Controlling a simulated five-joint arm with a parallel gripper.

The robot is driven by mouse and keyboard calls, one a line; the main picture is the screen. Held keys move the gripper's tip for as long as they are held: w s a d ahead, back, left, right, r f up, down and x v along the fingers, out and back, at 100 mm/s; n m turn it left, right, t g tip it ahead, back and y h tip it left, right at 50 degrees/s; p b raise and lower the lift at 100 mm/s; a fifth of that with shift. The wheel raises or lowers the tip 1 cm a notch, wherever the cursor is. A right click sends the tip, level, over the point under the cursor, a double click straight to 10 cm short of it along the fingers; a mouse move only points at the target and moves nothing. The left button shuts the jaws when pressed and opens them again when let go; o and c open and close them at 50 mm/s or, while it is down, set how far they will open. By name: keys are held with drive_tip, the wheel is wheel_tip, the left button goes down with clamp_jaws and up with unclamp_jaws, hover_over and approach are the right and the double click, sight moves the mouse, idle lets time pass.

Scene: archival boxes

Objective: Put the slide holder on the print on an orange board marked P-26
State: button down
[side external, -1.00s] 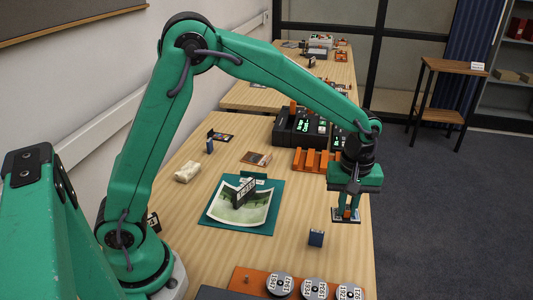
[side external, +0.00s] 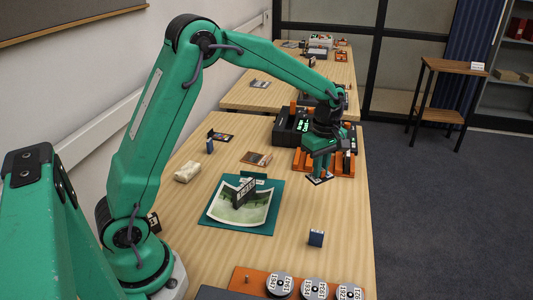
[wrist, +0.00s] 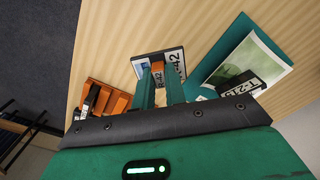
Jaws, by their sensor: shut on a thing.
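My gripper (side external: 319,172) is shut on a small flat dark-edged holder (side external: 321,180) with white number labels, which I take for the slide holder. In the wrist view the fingers (wrist: 162,80) close around its orange grip, and the holder (wrist: 143,66) shows a label reading 42. It is held above the table, in front of the orange rack. A curved green landscape print (side external: 225,213) lies on a teal board (side external: 212,220), left of my gripper; a dark lettered strip (side external: 244,192) stands over it. I see no orange board marked P-26 under a print.
An orange slotted rack (side external: 305,160) and a black device (side external: 290,128) stand behind the gripper. A blue box (side external: 316,238) is at the front right. An orange board (side external: 248,276) holds several numbered reels. A small brown card (side external: 256,158) and a cream bundle (side external: 187,172) lie left.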

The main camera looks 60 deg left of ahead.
drive_tip(key=a+n, duration=0.9)
drive_tip(key=a, duration=0.9)
hover_over(256, 158)
wheel_tip(256, 158, down, 7)
drive_tip(key=shift+d+r, duration=0.1)
drive_tip(key=shift+r, duration=0.05)
drive_tip(key=shift+f, duration=2)
drive_tip(key=shift+f, duration=0.15)
drive_tip(key=c, duration=1.5)
unclamp_jaws()
drive_tip(key=shift+o, duration=0.2)
